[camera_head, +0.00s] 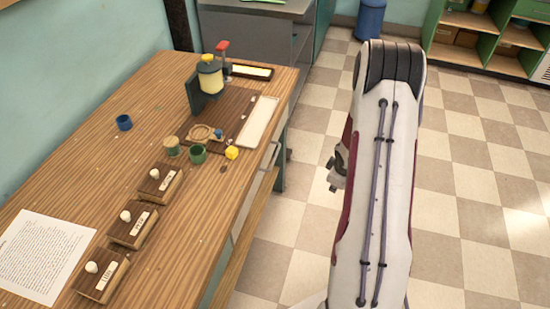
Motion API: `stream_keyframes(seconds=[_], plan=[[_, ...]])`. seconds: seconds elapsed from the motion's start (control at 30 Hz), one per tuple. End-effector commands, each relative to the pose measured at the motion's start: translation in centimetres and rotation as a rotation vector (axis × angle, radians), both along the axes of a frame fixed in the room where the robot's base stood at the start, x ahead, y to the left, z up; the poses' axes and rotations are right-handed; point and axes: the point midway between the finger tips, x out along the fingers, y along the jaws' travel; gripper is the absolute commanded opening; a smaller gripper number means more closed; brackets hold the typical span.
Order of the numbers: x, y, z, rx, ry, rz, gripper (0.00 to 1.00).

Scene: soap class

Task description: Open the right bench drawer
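The wooden bench (190,238) fills the left half of the view. Its front side faces right and is seen at a steep angle. Pale drawer fronts (268,160) show as a narrow strip under the top edge. I cannot tell where one drawer ends, and no handle is clear. My arm stands upright over the floor to the right of the bench. A small dark part, seemingly of my gripper (338,168), sticks out left from behind the arm, apart from the bench front. The fingers are mostly hidden, so their opening does not show.
Checkered floor (305,225) is clear between bench and arm.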

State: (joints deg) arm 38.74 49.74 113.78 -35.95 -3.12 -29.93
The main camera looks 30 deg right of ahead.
Motion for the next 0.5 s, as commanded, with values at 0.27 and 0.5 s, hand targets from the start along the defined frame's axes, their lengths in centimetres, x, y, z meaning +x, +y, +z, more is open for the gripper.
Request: stream_keyframes(seconds=[0.27,0.5], plan=[[1.9,-0.8,-5.5,-0.016,-0.091,0.200,0.15],[4.0,-0.2,-9.3,-0.045,-0.212,0.401,0.15]])
